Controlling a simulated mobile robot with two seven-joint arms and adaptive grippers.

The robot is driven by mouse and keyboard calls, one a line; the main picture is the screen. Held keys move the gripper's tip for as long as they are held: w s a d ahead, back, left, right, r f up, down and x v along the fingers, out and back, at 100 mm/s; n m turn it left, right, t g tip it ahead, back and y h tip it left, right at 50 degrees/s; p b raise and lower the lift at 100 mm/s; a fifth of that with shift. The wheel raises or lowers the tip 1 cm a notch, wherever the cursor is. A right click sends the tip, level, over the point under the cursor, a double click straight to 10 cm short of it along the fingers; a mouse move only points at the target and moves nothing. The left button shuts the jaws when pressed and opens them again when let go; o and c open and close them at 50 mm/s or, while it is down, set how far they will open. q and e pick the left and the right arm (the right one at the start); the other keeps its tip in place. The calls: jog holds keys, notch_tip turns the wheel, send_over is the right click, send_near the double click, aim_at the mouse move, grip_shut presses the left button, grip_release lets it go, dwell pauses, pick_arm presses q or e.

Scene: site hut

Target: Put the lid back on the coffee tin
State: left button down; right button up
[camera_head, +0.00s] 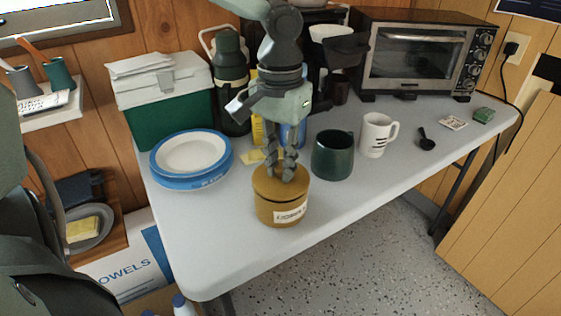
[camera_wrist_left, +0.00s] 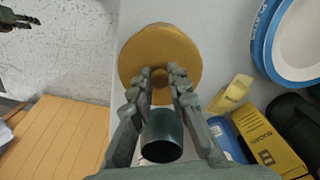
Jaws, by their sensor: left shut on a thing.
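The coffee tin (camera_head: 268,211) is a mustard-yellow round tin with a white label, standing near the table's front edge. Its mustard lid (camera_head: 296,181) is at the tin's top, roughly level and lined up with it; I cannot tell whether it is fully seated. My left gripper (camera_head: 280,174) points down from above, shut on the lid's knob. In the left wrist view the lid (camera_wrist_left: 160,42) is a round disc, with the knob between the fingers of my left gripper (camera_wrist_left: 160,78). My right gripper (camera_wrist_left: 20,18) shows only small at that view's corner, away from the tin.
A dark green mug (camera_head: 333,157) stands close right of the tin, with a white mug (camera_head: 375,136) beyond. Blue-rimmed plates (camera_head: 190,178) lie to the left. A cooler (camera_head: 165,100), flask (camera_head: 231,85) and toaster oven (camera_head: 415,58) stand behind. The front right tabletop is clear.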

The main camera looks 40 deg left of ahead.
dwell(0.3)
pick_arm(q)
jog(key=c, duration=1.4)
grip_release()
jog(key=shift+o, duration=0.2)
jog(key=o, duration=0.5)
jog(key=shift+c, duration=0.2)
jog(key=shift+r, duration=3.5)
jog(key=shift+c, duration=0.4)
